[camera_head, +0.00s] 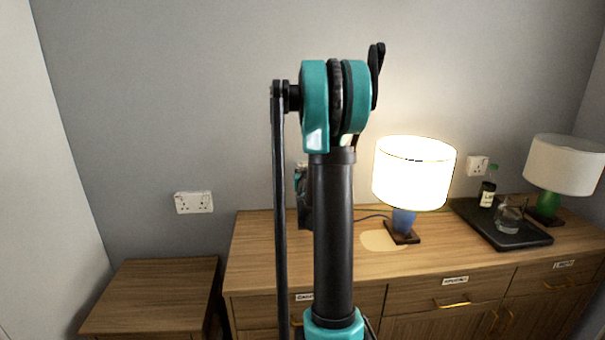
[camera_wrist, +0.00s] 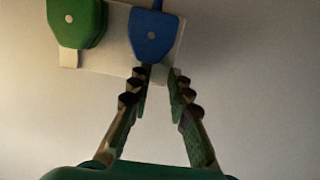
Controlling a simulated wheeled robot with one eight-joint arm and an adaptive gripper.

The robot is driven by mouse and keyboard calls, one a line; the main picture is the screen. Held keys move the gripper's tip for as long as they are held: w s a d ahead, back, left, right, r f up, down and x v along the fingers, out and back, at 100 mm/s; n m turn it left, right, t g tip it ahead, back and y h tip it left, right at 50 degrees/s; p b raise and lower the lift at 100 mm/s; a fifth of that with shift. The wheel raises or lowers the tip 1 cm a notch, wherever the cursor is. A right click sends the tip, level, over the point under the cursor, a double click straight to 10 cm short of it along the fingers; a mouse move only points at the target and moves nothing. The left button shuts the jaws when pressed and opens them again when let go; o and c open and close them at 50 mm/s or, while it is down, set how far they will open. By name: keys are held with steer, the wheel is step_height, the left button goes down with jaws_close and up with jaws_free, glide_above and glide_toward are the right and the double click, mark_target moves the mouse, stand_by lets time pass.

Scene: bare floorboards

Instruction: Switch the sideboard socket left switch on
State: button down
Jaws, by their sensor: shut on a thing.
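In the wrist view, a pale socket plate (camera_wrist: 110,63) is on the wall, tilted in the picture. A green plug (camera_wrist: 76,20) and a blue plug (camera_wrist: 152,33) are in it. My gripper (camera_wrist: 160,72) has its fingertips drawn close together at the plate's lower edge, just below the blue plug. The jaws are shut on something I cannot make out. No switch shows clearly; the fingertips cover part of the plate by the blue plug. In the head view, my arm hides most of this socket.
The wooden sideboard (camera_head: 280,245) carries a lit lamp with a blue base (camera_head: 403,220), a lamp with a green base (camera_head: 547,207) and a black tray (camera_head: 525,238) with a bottle (camera_head: 487,195) and a glass jug (camera_head: 508,215). Other sockets are at left (camera_head: 194,202) and right (camera_head: 477,166).

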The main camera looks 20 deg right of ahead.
steer(key=c, duration=1.4)
jaws_free()
steer(key=v, duration=1.2)
